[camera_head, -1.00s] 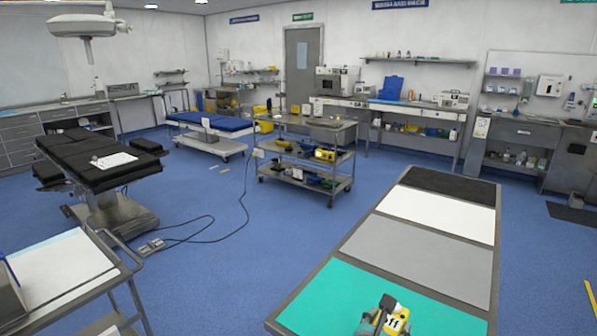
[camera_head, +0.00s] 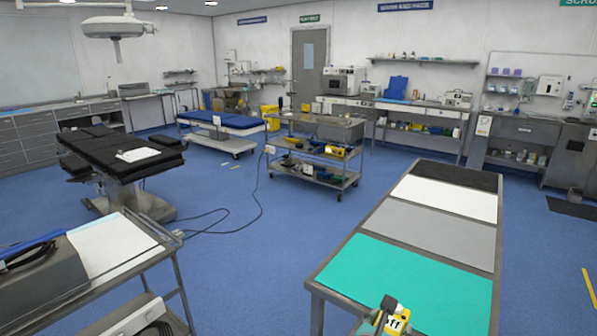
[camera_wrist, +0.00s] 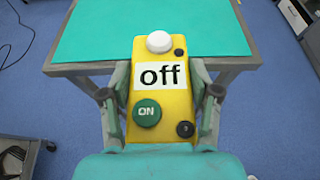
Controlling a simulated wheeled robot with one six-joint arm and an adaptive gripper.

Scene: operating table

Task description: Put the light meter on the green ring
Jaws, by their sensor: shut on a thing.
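The light meter (camera_wrist: 172,120) is a yellow box with a white dome, a green ON button and a white label reading "off". My gripper (camera_wrist: 160,90) is shut on it, with one finger on each side, in the wrist view. In the head view the light meter (camera_head: 400,315) shows at the bottom edge, with my gripper (camera_head: 384,316) around it. It is held in front of the near edge of a table with a flat green panel (camera_head: 415,280). I see no green ring in either view.
The table also has grey (camera_head: 430,232), white (camera_head: 450,198) and black (camera_head: 455,174) panels, all bare. A metal cart (camera_head: 150,235) stands at the left, a loaded trolley (camera_head: 315,165) beyond. A cable lies on the blue floor (camera_head: 230,275).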

